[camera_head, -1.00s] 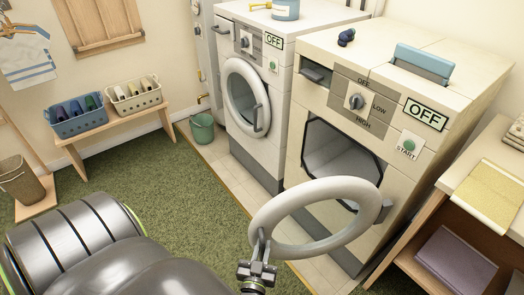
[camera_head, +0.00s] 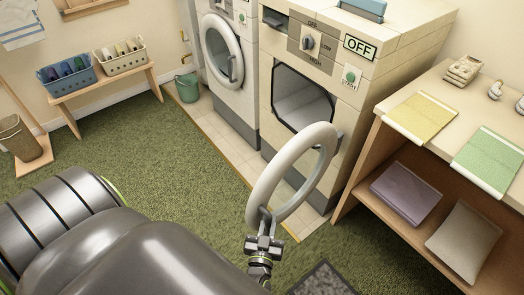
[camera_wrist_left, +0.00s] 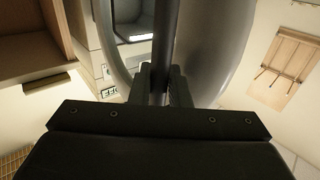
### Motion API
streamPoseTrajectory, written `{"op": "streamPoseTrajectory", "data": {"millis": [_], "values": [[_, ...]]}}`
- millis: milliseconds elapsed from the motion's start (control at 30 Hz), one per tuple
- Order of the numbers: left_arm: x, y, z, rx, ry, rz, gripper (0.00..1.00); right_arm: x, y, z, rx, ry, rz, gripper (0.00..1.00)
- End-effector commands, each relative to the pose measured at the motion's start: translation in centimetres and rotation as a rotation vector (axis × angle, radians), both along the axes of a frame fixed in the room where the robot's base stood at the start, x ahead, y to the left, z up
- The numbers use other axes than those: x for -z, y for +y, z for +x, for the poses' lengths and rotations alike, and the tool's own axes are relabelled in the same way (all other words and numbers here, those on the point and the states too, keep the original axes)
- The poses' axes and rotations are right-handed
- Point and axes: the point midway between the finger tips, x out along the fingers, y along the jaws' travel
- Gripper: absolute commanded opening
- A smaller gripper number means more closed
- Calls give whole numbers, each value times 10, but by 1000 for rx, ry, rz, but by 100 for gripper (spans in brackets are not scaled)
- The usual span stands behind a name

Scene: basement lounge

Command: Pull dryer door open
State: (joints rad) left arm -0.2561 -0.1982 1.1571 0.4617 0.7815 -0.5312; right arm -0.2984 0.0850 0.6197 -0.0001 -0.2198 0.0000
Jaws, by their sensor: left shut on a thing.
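The dryer (camera_head: 345,75) stands right of the middle in the head view, with an "OFF" sign and a dark-rimmed drum opening. Its round white door (camera_head: 292,178) is swung well out from the front, and the drum opening is uncovered. My left gripper (camera_head: 264,222) is shut on the door handle (camera_head: 264,214) at the door's near edge. In the left wrist view the fingers (camera_wrist_left: 163,85) close around the dark bar of the handle, with the pale door ring behind. My right gripper is in neither view.
A washer (camera_head: 228,65) stands left of the dryer, with a green bucket (camera_head: 187,88) beside it. A wooden shelf (camera_head: 392,135) with folded towels is at the right. Green carpet (camera_head: 150,150) lies open in front. A dark mat (camera_head: 323,280) is at the bottom.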

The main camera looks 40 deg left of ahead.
Motion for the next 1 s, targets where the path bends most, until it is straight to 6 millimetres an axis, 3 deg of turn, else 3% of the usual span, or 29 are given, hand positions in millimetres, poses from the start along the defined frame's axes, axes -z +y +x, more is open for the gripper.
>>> {"op": "streamPoseTrajectory", "data": {"millis": [500,533,633,1000], "values": [[-2,-5,5,7,-5,2,0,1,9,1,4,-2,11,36],[-2,-5,5,7,-5,2,20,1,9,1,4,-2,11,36],[-2,-5,4,7,-5,2,33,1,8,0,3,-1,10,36],[-4,-4,3,6,-2,1,34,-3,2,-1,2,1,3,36]]}}
